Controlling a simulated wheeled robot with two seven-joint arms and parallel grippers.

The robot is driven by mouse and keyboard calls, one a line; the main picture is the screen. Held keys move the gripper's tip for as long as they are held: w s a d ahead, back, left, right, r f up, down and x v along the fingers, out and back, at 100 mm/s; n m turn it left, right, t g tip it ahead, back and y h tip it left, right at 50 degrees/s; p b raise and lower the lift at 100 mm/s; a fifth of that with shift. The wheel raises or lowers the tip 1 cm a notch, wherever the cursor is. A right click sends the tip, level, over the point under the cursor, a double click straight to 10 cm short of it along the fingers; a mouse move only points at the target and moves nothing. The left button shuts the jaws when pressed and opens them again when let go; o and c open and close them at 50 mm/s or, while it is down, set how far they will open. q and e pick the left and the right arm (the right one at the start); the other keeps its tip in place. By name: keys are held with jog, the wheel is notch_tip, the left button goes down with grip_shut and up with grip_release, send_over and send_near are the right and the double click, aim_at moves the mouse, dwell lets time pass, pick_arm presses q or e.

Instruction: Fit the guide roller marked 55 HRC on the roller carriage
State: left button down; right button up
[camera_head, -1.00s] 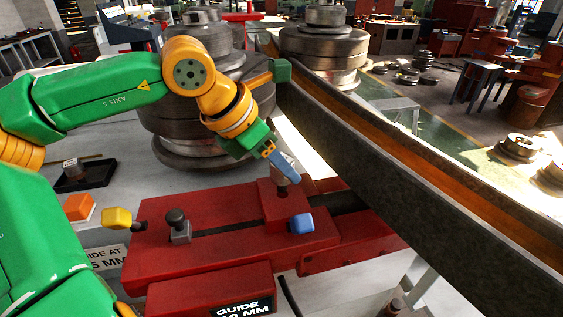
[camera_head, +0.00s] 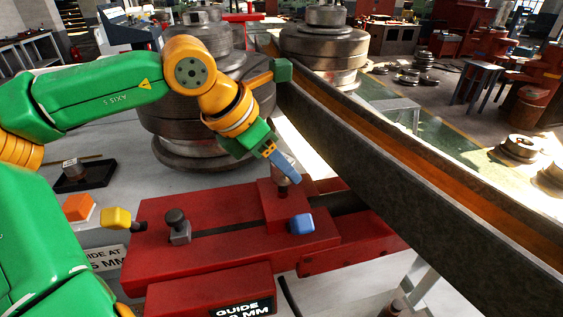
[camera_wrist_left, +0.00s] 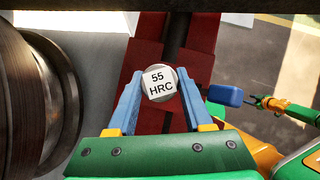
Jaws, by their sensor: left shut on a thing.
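My left gripper (camera_head: 285,166) points down over the red roller carriage (camera_head: 287,212). In the left wrist view its blue fingers (camera_wrist_left: 160,95) are shut on the guide roller (camera_wrist_left: 160,83), whose pale top reads 55 HRC. In the head view the fingers hide most of the roller, and a little grey metal shows below them at the carriage top. I cannot tell whether the roller touches its seat. A green and orange part at the right of the wrist view may be my right gripper (camera_wrist_left: 262,102); its fingers are too small to read.
A blue knob (camera_head: 302,224) is on the carriage's near side. A yellow knob (camera_head: 117,218) and an orange block (camera_head: 78,207) are at left. A black tray (camera_head: 98,178) holds a grey part. A long steel beam (camera_head: 400,185) runs close on the right; large rolls (camera_head: 205,110) stand behind.

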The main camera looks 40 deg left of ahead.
aim_at(282, 181)
pick_arm(q)
jog(key=shift+f+b, duration=1.95)
jog(key=shift+c, duration=1.1)
grip_release()
jog(key=shift+s+r, duration=0.1)
jog(key=v, duration=0.7)
jog(key=shift+s, duration=0.1)
